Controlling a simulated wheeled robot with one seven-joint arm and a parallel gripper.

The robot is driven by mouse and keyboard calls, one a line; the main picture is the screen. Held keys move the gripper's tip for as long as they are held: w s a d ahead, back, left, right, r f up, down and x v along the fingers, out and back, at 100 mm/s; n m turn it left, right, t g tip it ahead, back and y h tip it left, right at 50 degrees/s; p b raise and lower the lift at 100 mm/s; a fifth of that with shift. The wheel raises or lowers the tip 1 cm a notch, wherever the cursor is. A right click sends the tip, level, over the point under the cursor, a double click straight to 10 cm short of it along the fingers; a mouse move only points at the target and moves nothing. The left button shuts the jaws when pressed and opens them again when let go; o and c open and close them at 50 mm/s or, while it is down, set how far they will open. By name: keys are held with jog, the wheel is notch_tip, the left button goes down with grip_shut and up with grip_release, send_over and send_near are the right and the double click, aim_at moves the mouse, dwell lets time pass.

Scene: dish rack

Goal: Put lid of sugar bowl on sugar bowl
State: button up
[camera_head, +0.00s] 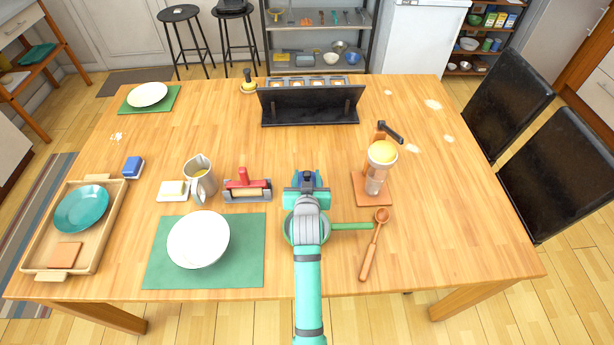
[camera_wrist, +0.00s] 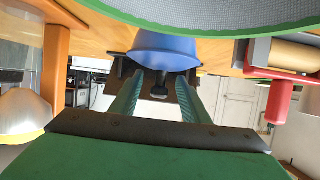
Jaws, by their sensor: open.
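My gripper (camera_head: 307,190) is over the table's front middle, pointing away from the camera. In the wrist view its two fingers (camera_wrist: 160,78) are apart. A smooth blue rounded piece (camera_wrist: 165,48) shows just past the fingertips, with a small dark knob-like part between the fingers. I cannot tell if they touch it. In the head view only a bit of this blue piece (camera_head: 318,178) shows behind my gripper. It may be the sugar bowl or its lid; I cannot tell which. No other sugar bowl part can be made out with certainty.
A green-rimmed strainer (camera_head: 291,229) lies under my wrist, and a wooden spoon (camera_head: 371,248) is to its right. A red-handled tool (camera_head: 244,178) stands left, and a dripper stand (camera_head: 372,199) right. A black rack (camera_head: 311,106) is behind.

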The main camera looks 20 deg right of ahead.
jog(key=v, duration=1.1)
jog(key=shift+w+d, duration=0.1)
dwell(0.5)
